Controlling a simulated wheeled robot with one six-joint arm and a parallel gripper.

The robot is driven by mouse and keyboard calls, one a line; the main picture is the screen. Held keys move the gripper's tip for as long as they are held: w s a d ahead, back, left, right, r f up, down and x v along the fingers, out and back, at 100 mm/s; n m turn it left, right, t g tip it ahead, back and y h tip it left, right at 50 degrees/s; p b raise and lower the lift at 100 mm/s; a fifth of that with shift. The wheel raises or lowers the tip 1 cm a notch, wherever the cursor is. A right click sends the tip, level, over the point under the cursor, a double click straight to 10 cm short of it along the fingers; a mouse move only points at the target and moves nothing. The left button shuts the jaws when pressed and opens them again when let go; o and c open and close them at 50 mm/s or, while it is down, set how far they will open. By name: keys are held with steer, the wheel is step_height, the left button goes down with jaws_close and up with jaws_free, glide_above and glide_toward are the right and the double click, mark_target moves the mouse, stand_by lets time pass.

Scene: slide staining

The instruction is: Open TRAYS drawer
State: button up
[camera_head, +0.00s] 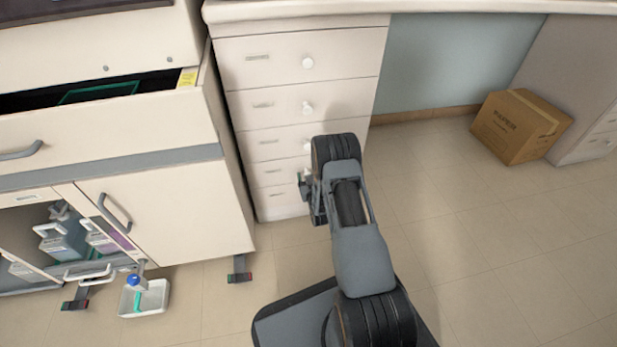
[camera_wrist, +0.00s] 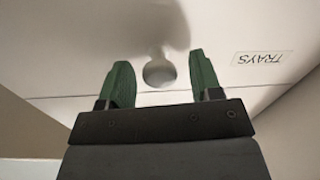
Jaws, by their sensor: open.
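The TRAYS drawer front (camera_wrist: 225,35) is cream, with an upside-down TRAYS label (camera_wrist: 263,58) in the wrist view. Its round pale knob (camera_wrist: 160,71) shows between my two green fingers. My gripper (camera_wrist: 161,80) is open, with one finger on each side of the knob; I see no clear contact. The drawer looks shut, its front flush at the seam. In the head view, my gripper (camera_head: 308,183) is at the lower part of the drawer stack, where my arm hides part of the fronts. The labels there are too small to read.
Other drawers with white knobs (camera_head: 307,62) are above, all shut. A cabinet (camera_head: 165,205) with a partly open top drawer stands left. A white tray with a bottle (camera_head: 152,300) is on the floor. A cardboard box (camera_head: 520,125) stands right. The floor right of my arm is clear.

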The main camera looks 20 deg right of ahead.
steer(key=shift+w, duration=0.4)
